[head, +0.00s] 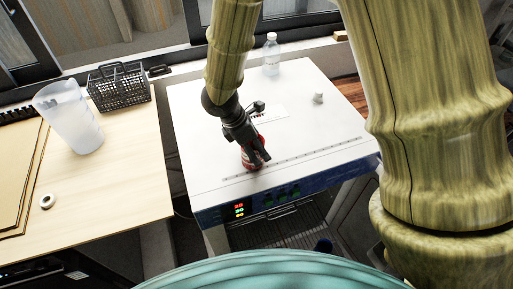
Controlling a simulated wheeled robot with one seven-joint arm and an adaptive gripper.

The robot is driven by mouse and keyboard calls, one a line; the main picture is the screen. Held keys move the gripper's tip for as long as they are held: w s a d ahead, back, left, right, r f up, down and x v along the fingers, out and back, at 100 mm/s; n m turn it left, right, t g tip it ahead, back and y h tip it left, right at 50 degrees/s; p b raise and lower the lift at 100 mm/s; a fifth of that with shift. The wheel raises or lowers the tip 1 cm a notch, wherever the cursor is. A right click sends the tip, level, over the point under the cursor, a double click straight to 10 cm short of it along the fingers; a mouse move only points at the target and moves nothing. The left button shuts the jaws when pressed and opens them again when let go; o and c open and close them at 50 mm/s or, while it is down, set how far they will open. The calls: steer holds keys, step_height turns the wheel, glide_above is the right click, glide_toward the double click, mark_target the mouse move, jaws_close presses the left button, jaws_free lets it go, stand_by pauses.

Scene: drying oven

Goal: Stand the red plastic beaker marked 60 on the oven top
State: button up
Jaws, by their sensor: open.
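The red beaker (248,164) is on or just above the white oven top (215,125), near its front edge and beside a line of small marks. My gripper (257,157) reaches down over it from above, with its dark fingers at the beaker and hiding much of it. The gripper is open. I cannot tell whether the fingers touch the beaker, and the number on it cannot be read. The oven's blue front panel (300,192) shows lit digits and green controls.
On the oven top stand a clear bottle (271,54) at the back and a small white object (318,98) at the right. The wooden table (110,190) at left holds a translucent beaker (70,118), a black basket (119,87) and a tape roll (47,201). The oven top's left is clear.

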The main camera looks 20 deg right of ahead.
steer(key=b+v, duration=0.1)
steer(key=v, duration=0.9)
steer(key=shift+a+r, duration=0.25)
steer(key=shift+r, duration=0.1)
